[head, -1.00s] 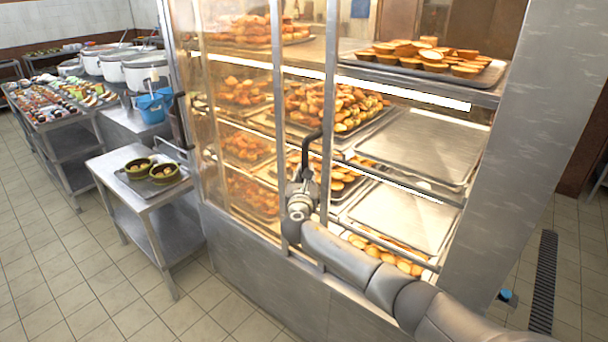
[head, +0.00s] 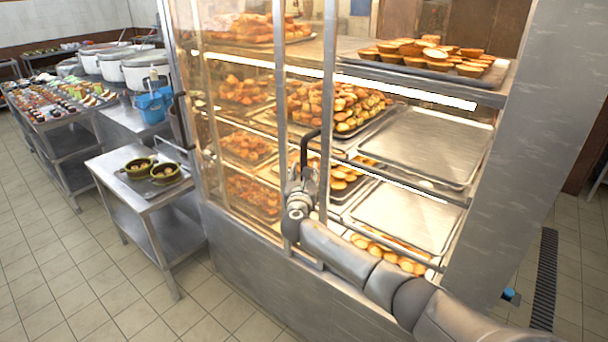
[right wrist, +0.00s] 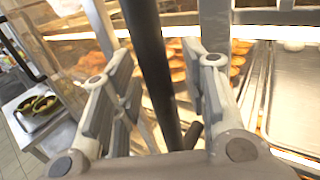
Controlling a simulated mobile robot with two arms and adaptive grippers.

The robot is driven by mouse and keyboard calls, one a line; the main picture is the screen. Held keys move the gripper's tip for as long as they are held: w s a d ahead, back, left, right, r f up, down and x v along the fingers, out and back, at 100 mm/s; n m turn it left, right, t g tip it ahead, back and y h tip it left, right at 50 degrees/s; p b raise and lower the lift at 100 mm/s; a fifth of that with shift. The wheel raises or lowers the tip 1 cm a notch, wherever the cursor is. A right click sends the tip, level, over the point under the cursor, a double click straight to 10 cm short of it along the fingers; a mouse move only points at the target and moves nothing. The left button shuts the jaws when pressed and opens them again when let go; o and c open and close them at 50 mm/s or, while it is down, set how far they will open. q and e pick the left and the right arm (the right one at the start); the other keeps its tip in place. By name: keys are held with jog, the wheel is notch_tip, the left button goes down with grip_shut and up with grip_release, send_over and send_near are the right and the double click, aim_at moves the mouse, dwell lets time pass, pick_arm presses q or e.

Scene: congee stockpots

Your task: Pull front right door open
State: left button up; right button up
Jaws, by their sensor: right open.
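The front right door's frame (head: 328,120) is a narrow metal upright near the middle of the glass-fronted display case in the head view. A black bar handle (head: 307,150) stands in front of it. It also runs, tilted, down the right wrist view (right wrist: 152,65). My right gripper (head: 301,182) is at the handle's lower part. In the right wrist view its two fingers (right wrist: 163,75) are apart, one on each side of the bar, with gaps visible. Whether either finger touches the bar is unclear. My left gripper is not in view.
Trays of pastries (head: 425,62) and bare metal trays (head: 425,145) fill the case's shelves. Another black handle (head: 181,120) is at the case's left edge. A low metal table (head: 138,185) with two green pots stands to the left. Tiled floor in front is clear.

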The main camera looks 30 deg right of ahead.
jog(key=v, duration=1.2)
dwell(0.5)
